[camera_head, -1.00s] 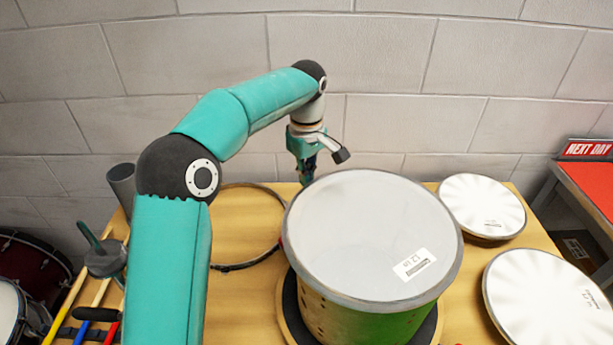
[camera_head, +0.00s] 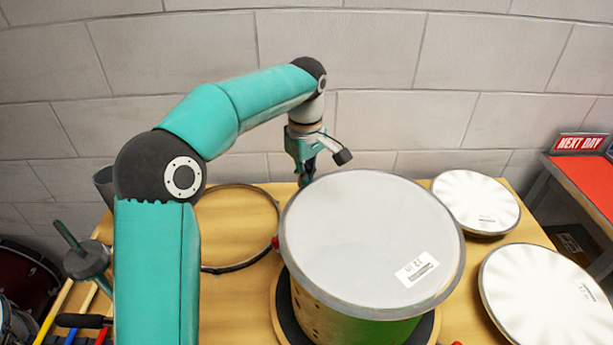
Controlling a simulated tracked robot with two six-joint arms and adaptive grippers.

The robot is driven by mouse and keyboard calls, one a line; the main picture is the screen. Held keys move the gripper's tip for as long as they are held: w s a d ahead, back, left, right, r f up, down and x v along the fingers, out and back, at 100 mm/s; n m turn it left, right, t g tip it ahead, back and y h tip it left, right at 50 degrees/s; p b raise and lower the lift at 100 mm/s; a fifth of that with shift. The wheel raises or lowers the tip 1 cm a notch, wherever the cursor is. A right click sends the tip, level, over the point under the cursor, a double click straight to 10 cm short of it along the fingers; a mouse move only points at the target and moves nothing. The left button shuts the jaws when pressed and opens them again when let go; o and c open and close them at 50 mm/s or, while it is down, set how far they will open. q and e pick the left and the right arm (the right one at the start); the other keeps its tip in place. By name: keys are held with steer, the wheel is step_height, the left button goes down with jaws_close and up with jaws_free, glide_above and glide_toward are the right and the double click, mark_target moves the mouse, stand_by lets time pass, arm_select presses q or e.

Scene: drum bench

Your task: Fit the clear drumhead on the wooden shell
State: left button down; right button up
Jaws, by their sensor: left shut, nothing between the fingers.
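The wooden shell (camera_head: 335,312), with a green patch low on its right side, stands upright on a dark round pad with a wooden rim (camera_head: 281,318). A plain pale grey drumhead (camera_head: 360,235) with a white "12 in" label covers its top; it looks level, but I cannot tell how snugly it sits. My left gripper (camera_head: 304,180) points down behind the shell's far left edge, apart from the drumhead. It is shut and empty, its tips close to the table. My right gripper is out of view.
A thin dark hoop (camera_head: 241,267) lies left of the shell, partly behind my arm. Two white drumheads, one at the back right (camera_head: 470,200) and one at the front right (camera_head: 535,295), lie on the bench. Tools crowd the left edge. A red-topped table (camera_head: 590,180) stands at far right.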

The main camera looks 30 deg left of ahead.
arm_select(q)
steer(key=shift+d, duration=0.1)
step_height(320, 180, up, 12)
stand_by(0.8)
